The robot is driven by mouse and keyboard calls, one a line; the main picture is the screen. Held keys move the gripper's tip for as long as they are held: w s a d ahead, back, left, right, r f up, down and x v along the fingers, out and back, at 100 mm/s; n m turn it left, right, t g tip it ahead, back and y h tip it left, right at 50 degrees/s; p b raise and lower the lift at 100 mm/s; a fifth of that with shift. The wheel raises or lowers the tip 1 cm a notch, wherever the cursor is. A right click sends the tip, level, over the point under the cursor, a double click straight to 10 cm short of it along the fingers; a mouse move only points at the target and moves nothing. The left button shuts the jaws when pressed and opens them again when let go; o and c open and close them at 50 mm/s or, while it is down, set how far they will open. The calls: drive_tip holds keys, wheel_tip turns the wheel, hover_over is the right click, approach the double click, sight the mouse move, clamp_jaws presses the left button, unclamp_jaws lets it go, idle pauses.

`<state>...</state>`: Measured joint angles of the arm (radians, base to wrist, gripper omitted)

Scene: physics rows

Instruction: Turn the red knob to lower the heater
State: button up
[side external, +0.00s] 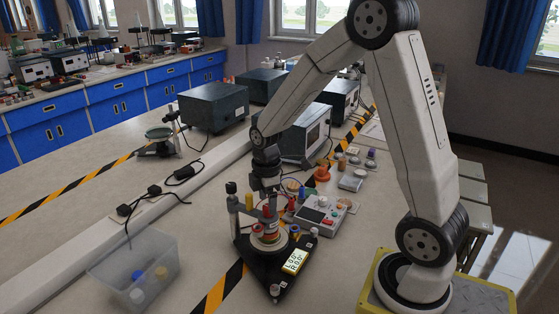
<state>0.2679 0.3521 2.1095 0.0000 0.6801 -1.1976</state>
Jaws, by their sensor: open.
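A black three-cornered apparatus (272,277) with a lit display stands on the table in the side external view, on or beside the yellow-black tape. A pale round part sits on it, with a red upright part (270,227) above, which looks like the red knob. My gripper (267,205) points down from above at this red part, with its jaws open. The fingertips are small and partly hidden, so I cannot tell whether they touch the red part or stand around it. I cannot make out a separate heater.
A grey control box (322,213) with a red screen stands close to the right. A clear bin (133,272) with several small lids is at front left. Dark instrument boxes (213,105) stand behind. A white raised channel (90,245) and black cables cross the left.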

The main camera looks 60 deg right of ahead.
drive_tip(key=shift+f, duration=1.05)
clamp_jaws()
